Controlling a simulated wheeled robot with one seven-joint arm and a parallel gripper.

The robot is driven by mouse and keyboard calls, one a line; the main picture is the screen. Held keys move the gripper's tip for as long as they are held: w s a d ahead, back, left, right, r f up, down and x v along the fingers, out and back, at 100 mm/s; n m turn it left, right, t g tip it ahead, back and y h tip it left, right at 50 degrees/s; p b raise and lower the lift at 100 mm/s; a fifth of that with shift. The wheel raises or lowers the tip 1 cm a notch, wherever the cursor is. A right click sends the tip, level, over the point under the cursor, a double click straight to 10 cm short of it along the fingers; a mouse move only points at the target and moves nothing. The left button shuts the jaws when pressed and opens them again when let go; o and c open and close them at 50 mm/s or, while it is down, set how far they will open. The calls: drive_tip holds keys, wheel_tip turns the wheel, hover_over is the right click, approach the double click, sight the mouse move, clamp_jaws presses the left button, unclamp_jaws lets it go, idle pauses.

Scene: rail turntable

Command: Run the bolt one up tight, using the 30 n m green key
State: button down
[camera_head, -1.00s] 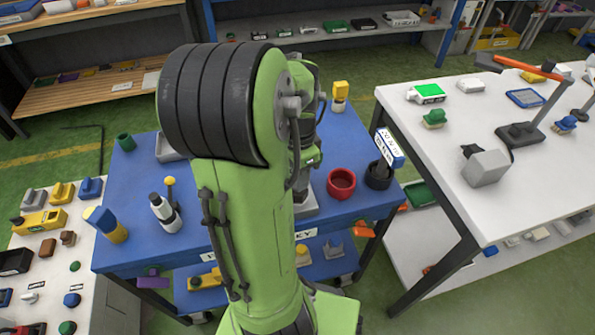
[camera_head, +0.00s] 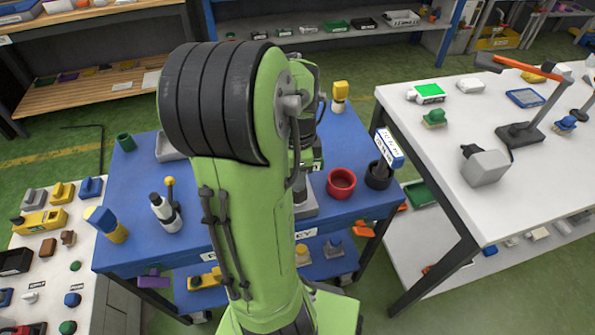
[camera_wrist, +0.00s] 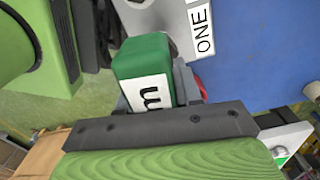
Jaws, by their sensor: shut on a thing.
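In the wrist view my gripper (camera_wrist: 155,92) is shut on the green key (camera_wrist: 145,60), whose white label shows part of its text, an "m". Just beyond it is a grey plate (camera_wrist: 165,20) with a label reading ONE (camera_wrist: 202,30). The bolt itself is hidden, and I cannot tell whether the key touches it. In the head view my arm covers the gripper, the key and most of the grey fixture (camera_head: 304,203) on the blue table (camera_head: 235,235).
Right of my arm stand a red cup (camera_head: 341,184) and a dark cup (camera_head: 378,177) holding a blue key with a white label (camera_head: 389,148). A white table (camera_head: 480,215) borders the right side.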

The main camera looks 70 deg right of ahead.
drive_tip(key=shift+m, duration=2.3)
drive_tip(key=shift+n, duration=0.7)
drive_tip(key=shift+r, duration=0.15)
drive_tip(key=shift+r+p, duration=2.35)
drive_tip(key=shift+r, duration=0.1)
